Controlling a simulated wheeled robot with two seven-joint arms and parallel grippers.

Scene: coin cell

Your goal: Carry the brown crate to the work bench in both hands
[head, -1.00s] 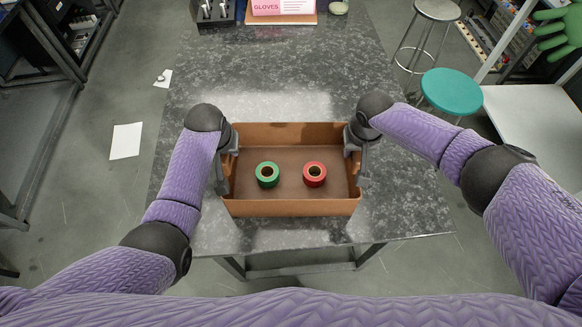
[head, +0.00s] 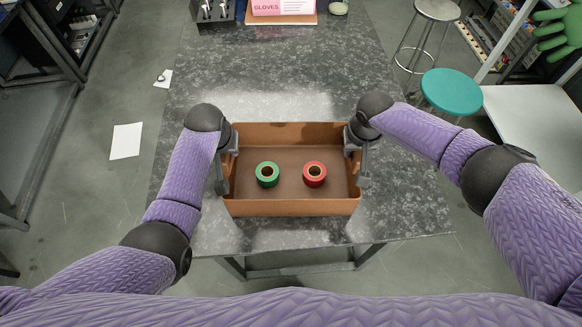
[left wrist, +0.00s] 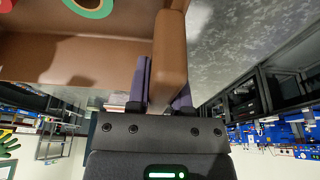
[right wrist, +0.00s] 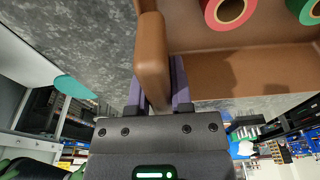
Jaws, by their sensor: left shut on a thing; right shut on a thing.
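The brown crate (head: 290,208) is level at the near part of the grey speckled bench top (head: 285,60). I cannot tell whether its bottom touches the bench. It holds a green tape roll (head: 267,174) on the left and a red tape roll (head: 314,174) on the right. My left gripper (head: 228,160) is shut on the crate's left wall; in the left wrist view its fingers (left wrist: 162,85) straddle that wall. My right gripper (head: 354,155) is shut on the right wall; its fingers (right wrist: 158,85) straddle it in the right wrist view.
A pink gloves box (head: 283,7) and a dark holder (head: 214,11) stand at the bench's far end. A teal stool (head: 451,91) and a metal stool (head: 437,9) stand right of the bench. A white sheet (head: 126,141) lies on the floor at left.

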